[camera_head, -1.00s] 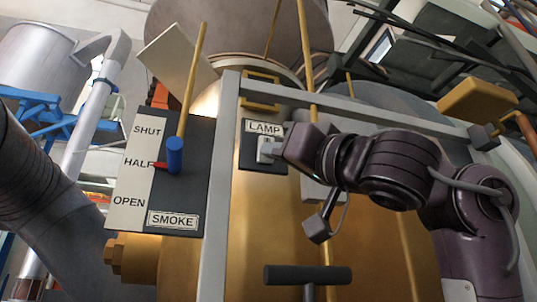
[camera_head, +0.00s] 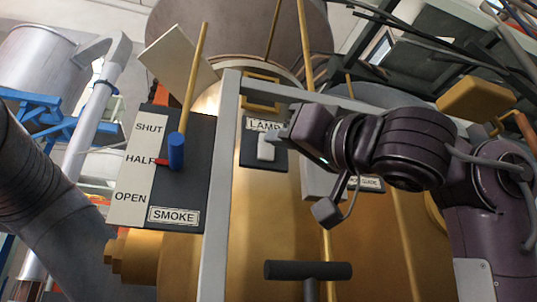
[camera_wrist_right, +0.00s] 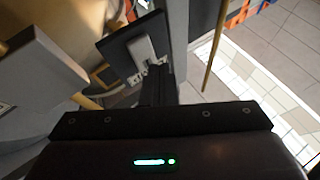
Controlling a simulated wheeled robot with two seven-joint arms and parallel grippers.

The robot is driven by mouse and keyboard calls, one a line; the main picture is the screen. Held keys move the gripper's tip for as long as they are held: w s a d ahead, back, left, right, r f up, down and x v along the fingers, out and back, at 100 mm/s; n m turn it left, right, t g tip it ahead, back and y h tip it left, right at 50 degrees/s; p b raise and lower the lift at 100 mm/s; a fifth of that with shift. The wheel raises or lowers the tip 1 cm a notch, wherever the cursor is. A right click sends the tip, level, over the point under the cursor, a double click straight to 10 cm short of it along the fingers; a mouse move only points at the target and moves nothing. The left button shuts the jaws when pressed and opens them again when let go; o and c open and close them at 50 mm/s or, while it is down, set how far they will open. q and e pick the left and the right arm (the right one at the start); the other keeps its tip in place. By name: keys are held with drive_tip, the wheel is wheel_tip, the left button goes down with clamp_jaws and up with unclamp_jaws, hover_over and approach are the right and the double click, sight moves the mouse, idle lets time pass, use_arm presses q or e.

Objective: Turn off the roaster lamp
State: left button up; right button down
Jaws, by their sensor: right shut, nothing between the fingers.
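The lamp switch (camera_head: 266,147) is a white lever on a dark plate under a LAMP label (camera_head: 262,125), mounted on the brass-coloured roaster (camera_head: 265,215). My right gripper (camera_head: 277,136) is shut and empty, its tips at the upper right of the lever, partly covering the label. In the right wrist view the lever (camera_wrist_right: 142,47) stands out from its plate, just beyond the shut fingertips (camera_wrist_right: 156,68). I cannot tell whether they touch. My left gripper is not in view.
Left of the switch, past a grey frame post (camera_head: 217,200), is the SMOKE panel (camera_head: 188,190) with a blue-handled lever (camera_head: 176,152) near HALF. A black T-handle (camera_head: 308,270) sticks out below. A grey frame bar crosses above my right arm.

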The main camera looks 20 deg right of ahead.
drive_tip(key=s, duration=0.1)
drive_tip(key=s+b, duration=0.1)
drive_tip(key=s, duration=0.2)
drive_tip(key=shift+s+r, duration=0.15)
drive_tip(key=shift+r, duration=0.15)
idle(0.4)
